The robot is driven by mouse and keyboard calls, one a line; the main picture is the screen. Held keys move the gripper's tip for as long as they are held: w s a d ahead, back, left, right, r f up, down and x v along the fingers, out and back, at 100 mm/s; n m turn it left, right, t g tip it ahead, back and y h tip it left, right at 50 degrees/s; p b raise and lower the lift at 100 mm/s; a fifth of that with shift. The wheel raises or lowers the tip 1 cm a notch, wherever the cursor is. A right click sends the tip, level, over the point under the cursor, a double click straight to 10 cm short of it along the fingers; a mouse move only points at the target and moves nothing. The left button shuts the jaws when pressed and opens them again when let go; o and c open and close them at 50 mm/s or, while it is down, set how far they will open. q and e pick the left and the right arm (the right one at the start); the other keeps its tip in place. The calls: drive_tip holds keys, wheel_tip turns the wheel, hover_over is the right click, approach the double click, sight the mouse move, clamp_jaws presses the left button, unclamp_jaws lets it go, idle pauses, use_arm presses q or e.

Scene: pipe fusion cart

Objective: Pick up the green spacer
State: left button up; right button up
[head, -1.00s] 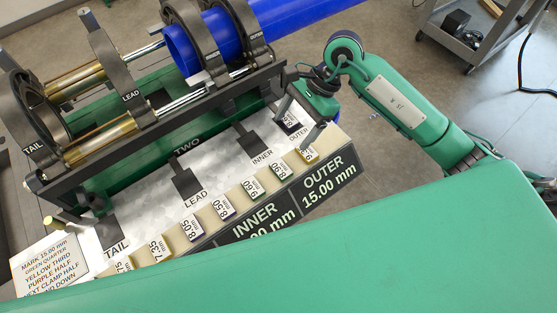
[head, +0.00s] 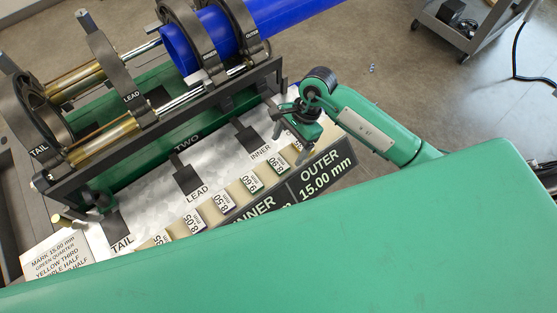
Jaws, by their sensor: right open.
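A row of small spacers with number labels sits on the tan strip along the front of the cart's metal plate. I cannot tell for sure which is the green spacer meant. My right gripper (head: 288,136) is open, pointing down over the right end of the row. Its fingers and wrist hide the last spacers there. I see nothing between the fingers. My left gripper is out of view.
Other spacers (head: 221,203) lie further left along the strip. The clamp frame (head: 165,125) with the blue pipe (head: 290,14) stands behind the plate. A printed card (head: 55,254) is at lower left. My green arm link covers the foreground. A grey trolley (head: 445,38) stands at the back right.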

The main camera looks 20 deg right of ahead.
sight(283, 160)
drive_tip(key=x, duration=0.1)
drive_tip(key=p+x, duration=0.1)
drive_tip(key=x, duration=0.1)
drive_tip(key=shift+s+p, duration=0.3)
drive_tip(key=shift+a+f, duration=0.1)
drive_tip(key=shift+f, duration=0.3)
drive_tip(key=c, duration=1.1)
drive_tip(key=shift+o, duration=0.2)
drive_tip(key=shift+r, duration=0.15)
